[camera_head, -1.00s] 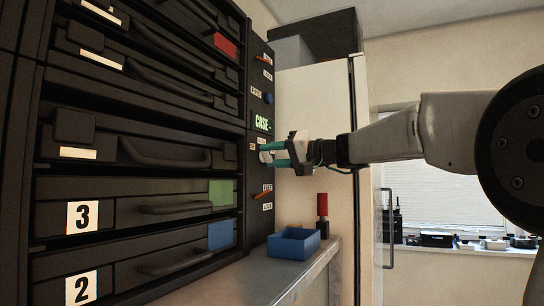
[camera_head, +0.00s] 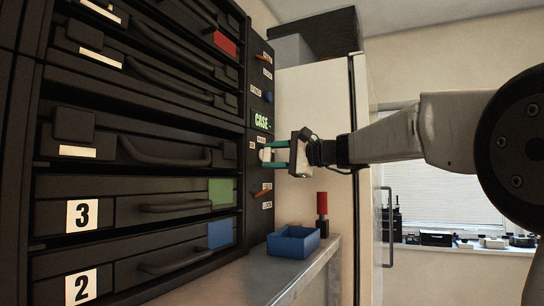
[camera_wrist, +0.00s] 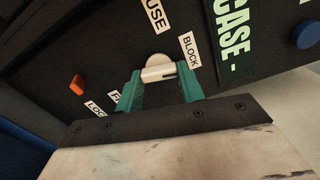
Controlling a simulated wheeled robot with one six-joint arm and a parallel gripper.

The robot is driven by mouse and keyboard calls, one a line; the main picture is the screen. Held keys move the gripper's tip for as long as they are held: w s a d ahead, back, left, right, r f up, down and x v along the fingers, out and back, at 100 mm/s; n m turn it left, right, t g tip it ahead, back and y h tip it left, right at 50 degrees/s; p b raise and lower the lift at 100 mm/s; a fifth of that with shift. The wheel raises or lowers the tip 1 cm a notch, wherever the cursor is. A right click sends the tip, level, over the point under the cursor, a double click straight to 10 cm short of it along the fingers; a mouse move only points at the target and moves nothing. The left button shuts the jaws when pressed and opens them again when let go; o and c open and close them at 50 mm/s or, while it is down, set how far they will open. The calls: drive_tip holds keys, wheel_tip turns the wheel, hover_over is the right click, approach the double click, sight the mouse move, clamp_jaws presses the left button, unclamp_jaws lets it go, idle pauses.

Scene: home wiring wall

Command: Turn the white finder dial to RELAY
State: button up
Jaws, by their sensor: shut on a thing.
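The white finder dial (camera_wrist: 158,73) sits on the dark panel between the two teal fingers of my gripper (camera_wrist: 165,84). In the wrist view it has a round base and a bar-shaped grip. The fingers are shut on the grip from both sides. In the head view the dial (camera_head: 265,154) shows as a small pale spot at the fingertips (camera_head: 272,155). Labels around it read BLOCK (camera_wrist: 190,49) on the right and "USE" (camera_wrist: 155,15), cut off, above. A label at lower left is partly hidden by a finger. I cannot read RELAY anywhere.
An orange lever (camera_wrist: 77,84) and a blue knob (camera_wrist: 306,34) are on the same panel, with a green CASE sign (camera_wrist: 237,38) between dial and knob. Dark drawers (camera_head: 130,210) stand left. A blue open box (camera_head: 293,242) and a red-topped post (camera_head: 322,208) are below my gripper.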

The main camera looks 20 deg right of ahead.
drive_tip(key=shift+f+m, duration=0.15)
drive_tip(key=shift+m, duration=1.95)
drive_tip(key=shift+f+m, duration=0.1)
drive_tip(key=shift+m, duration=2)
drive_tip(key=o, duration=1)
drive_tip(key=v, duration=0.7)
drive_tip(key=shift+s+d, duration=0.3)
drive_tip(key=shift+s, duration=0.05)
